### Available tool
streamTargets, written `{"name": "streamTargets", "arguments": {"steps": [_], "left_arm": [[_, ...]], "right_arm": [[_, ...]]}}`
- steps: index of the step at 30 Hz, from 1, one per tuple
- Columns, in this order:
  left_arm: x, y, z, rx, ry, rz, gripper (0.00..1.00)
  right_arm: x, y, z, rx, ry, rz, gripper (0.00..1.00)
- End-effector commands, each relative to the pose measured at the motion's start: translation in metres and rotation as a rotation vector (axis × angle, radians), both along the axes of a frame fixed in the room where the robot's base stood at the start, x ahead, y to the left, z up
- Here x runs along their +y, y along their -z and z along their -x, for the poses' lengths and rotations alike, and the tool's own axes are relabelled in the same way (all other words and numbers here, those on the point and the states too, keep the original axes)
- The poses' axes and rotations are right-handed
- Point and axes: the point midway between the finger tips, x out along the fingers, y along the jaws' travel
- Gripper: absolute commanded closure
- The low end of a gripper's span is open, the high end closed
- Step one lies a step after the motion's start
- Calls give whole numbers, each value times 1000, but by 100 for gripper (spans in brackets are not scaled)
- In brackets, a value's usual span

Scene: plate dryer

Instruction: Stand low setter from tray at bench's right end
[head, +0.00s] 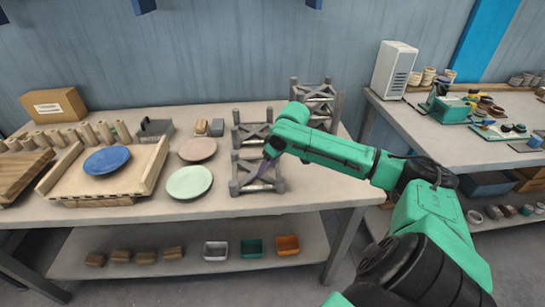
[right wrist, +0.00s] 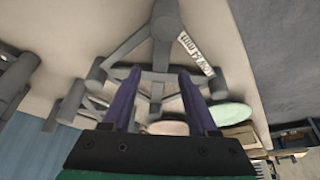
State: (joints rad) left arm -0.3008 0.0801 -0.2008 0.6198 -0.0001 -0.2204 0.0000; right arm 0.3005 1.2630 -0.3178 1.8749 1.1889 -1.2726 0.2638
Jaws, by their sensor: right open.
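A grey setter with corner posts and crossed bars (head: 235,186) stands on the bench, near its front edge and right of the green plate (head: 189,183). My right gripper (head: 263,174) reaches down over this setter from the right. In the right wrist view its two purple fingers (right wrist: 158,76) are open, with bars of the setter (right wrist: 164,25) in front of and between them. A white label that seems to read LOW lies on one bar. Contact cannot be told. A wooden tray (head: 150,178) holding a blue plate (head: 107,160) is at left. My left gripper is out of view.
Another grey setter (head: 238,139) stands just behind, and more frames (head: 325,92) stand at the bench's back right. A pink plate (head: 197,149) lies behind the green one. The bench's front right end (head: 340,185) looks clear. A second bench (head: 440,125) stands at right.

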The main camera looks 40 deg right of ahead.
Motion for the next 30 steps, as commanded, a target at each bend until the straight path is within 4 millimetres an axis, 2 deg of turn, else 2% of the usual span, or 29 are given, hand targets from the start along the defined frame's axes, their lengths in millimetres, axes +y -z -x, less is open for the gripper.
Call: {"name": "streamTargets", "arguments": {"steps": [4, 6, 12, 18, 30], "left_arm": [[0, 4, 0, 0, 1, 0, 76], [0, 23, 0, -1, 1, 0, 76], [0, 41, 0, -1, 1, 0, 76], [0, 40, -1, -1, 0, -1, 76], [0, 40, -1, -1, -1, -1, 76]], "right_arm": [[-3, -40, 17, 2, -4, 13, 40], [-8, -39, 21, 3, 3, 10, 40], [-5, -60, 27, 2, -1, 6, 40], [-2, -67, 28, 2, -3, 0, 40], [-3, -67, 27, 1, -2, 0, 40]]}}
